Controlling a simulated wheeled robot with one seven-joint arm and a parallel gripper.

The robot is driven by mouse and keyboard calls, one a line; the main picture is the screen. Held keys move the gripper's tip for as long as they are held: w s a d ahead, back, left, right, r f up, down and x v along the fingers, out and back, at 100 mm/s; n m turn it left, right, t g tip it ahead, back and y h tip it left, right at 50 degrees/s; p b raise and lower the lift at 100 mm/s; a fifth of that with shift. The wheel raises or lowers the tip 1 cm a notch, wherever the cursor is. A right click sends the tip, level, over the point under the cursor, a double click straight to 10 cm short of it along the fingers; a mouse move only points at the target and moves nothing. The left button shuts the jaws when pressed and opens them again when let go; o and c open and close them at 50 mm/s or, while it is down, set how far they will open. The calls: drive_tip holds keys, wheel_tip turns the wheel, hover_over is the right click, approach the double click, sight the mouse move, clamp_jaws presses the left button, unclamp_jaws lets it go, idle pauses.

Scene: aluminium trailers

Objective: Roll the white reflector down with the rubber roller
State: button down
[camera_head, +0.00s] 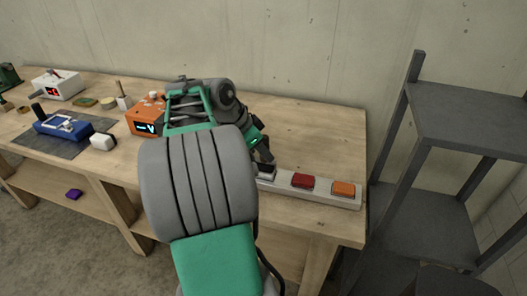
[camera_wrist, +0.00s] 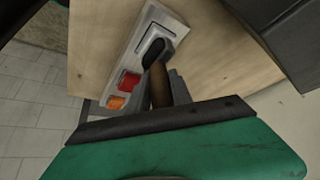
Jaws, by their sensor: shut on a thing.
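A pale aluminium bar (camera_head: 323,194) lies along the bench's front right part; it also shows in the wrist view (camera_wrist: 115,66). It carries a red reflector (camera_head: 303,181), an orange reflector (camera_head: 343,188) and, at the end under my gripper, the white reflector (camera_wrist: 155,32), framed in black. My gripper (camera_head: 264,156) is shut on the brown handle of the rubber roller (camera_wrist: 153,53). The roller's black head is over the white reflector and hides part of it. I cannot tell whether it presses on it.
The wooden bench (camera_head: 310,125) is clear behind the bar. An orange device (camera_head: 146,122), a white block (camera_head: 102,141), a blue device (camera_head: 63,127) and a white box (camera_head: 57,84) stand to the left. A grey shelf rack (camera_head: 465,125) stands close on the right.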

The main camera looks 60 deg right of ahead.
drive_tip(key=shift+d, duration=0.3)
drive_tip(key=shift+a, duration=0.1)
drive_tip(key=shift+a, duration=0.4)
drive_tip(key=shift+d, duration=0.1)
drive_tip(key=shift+d, duration=0.4)
drive_tip(key=shift+a, duration=0.25)
drive_tip(key=shift+r, duration=0.1)
wheel_tip(320, 180, up, 7)
drive_tip(key=p, duration=0.6)
